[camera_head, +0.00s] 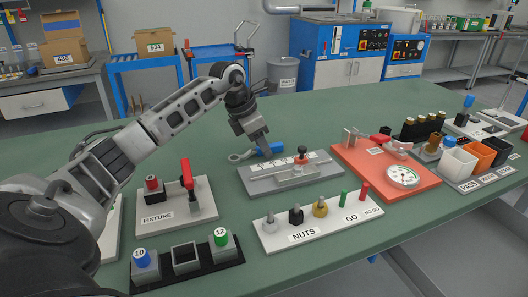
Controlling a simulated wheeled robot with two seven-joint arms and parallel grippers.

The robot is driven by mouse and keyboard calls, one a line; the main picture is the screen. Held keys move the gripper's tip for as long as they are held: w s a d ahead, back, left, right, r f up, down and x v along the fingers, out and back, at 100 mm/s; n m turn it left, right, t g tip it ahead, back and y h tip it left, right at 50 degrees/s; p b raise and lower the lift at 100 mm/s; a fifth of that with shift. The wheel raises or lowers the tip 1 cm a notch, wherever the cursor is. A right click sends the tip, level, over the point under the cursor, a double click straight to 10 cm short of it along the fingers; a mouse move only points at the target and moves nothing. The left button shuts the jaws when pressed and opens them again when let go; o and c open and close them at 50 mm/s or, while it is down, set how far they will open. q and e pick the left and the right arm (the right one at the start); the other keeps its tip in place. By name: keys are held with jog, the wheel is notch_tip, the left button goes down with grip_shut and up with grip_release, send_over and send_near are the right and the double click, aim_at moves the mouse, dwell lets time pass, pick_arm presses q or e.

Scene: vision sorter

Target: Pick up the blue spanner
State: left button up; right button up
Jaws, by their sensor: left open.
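The blue spanner (275,148) lies on the green table behind the grey plate with the numbered strip. Its blue handle points right and its grey ring end (238,156) points left. My left gripper (263,147) comes down from above with its jaws open. Its fingertips are at the spanner's blue handle and hide part of it. I cannot tell whether the fingers touch the spanner. My right gripper is not in view.
The grey numbered plate (250,184) stands just in front of the spanner. An orange board (420,186) with a dial is to the right. The fixture (155,215) and the nuts board (275,244) are nearer. The table behind the spanner is clear.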

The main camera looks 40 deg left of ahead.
pick_arm(q)
jog(key=shift+f, duration=0.1)
grip_shut()
jog(key=shift+r, duration=0.45)
notch_tip(320, 180, up, 3)
jog(key=shift+w+f+p, duration=0.1)
jog(key=shift+p, duration=0.2)
jog(key=s+d+r, duration=0.8)
jog(key=d+r, duration=0.1)
jog(key=d, duration=0.2)
jog(key=shift+d+r+p, duration=0.2)
jog(key=shift+d+p, duration=0.1)
jog(key=shift+p, duration=0.05)
